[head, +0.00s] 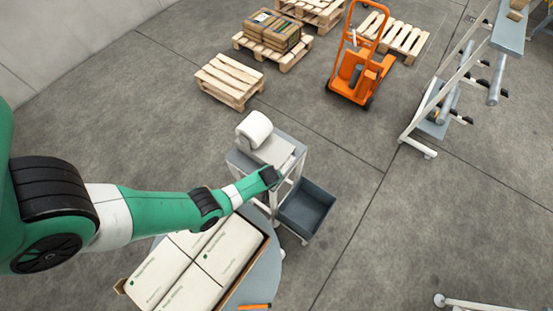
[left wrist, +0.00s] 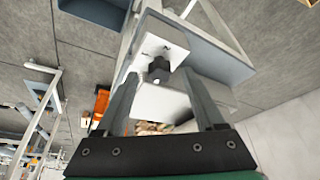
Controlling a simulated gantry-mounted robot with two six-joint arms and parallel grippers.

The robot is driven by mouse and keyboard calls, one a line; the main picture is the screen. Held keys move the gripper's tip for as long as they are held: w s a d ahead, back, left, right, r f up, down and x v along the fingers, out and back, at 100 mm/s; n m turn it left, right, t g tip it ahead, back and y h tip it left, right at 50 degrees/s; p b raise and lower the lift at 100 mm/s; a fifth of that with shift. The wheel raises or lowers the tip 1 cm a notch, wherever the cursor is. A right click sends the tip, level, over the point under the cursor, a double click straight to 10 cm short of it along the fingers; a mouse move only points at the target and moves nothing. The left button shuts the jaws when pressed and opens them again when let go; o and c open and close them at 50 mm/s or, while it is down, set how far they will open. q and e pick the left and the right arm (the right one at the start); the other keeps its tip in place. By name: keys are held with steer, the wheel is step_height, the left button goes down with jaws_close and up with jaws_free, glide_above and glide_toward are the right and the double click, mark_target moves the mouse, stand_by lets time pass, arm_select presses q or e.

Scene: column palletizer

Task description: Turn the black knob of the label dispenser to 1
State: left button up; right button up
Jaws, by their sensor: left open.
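The label dispenser (head: 270,151) is a pale box with a white label roll (head: 254,128), standing on a small grey cart. In the left wrist view its white face (left wrist: 174,42) carries the dark knob (left wrist: 159,67), with small marks around it too small to read. My left gripper (head: 278,174) is at the dispenser's front right side; the arm hides the knob in the head view. In the left wrist view the left gripper (left wrist: 158,79) is open, with one finger each side of the knob's line. I cannot tell whether either finger touches it. My right gripper is not in view.
A dark grey bin (head: 307,209) hangs on the cart's right side. A carton with white packs (head: 228,250) sits on a round grey table below my arm. Wooden pallets (head: 229,82) and an orange stacker (head: 357,75) stand farther back.

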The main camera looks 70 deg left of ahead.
arm_select(q)
steer(key=shift+b+x, duration=0.4)
steer(key=shift+x, duration=0.5)
jaws_close()
